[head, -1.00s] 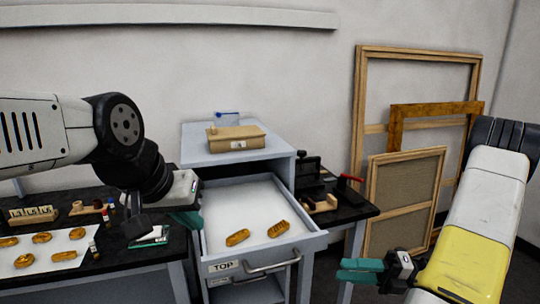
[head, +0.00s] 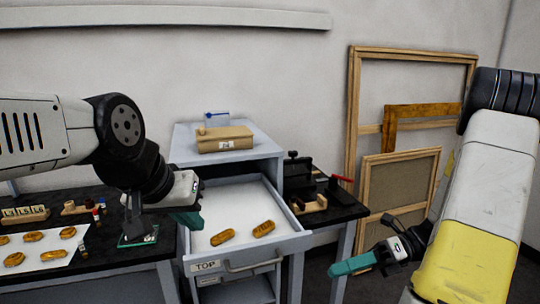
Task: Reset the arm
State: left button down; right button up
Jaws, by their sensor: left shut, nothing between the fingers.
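My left gripper (head: 188,220) comes in from the left, its teal fingers together and empty, by the left edge of the open drawer. My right gripper (head: 352,265) is at the lower right, in front of the leaning frames and apart from the furniture. Its teal fingertips point left and appear together, with nothing seen in them. The open drawer (head: 209,254), labelled TOP, holds two gilt fragments (head: 223,237) (head: 264,228) lying flat on its white bottom.
Several more gilt fragments lie on a white sheet (head: 40,262) on the black table at left. A wooden box (head: 225,139) sits on the grey cabinet (head: 262,150). A black bench (head: 340,210) with a red-handled tool is to its right. Wooden frames (head: 354,120) lean on the wall.

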jog(key=s+a+r+n+t+h, duration=0.1)
jog(key=r+n+t+h, duration=0.3)
jog(key=n, duration=1)
jog(key=s+r+n+t+h, duration=0.2)
jog(key=r+n+t+h, duration=0.2)
jog(key=r+n+h, duration=0.5)
notch_tip(320, 180, up, 2)
jog(key=n, duration=0.5)
jog(key=shift+a+t, duration=0.3)
jog(key=shift+a, duration=0.05)
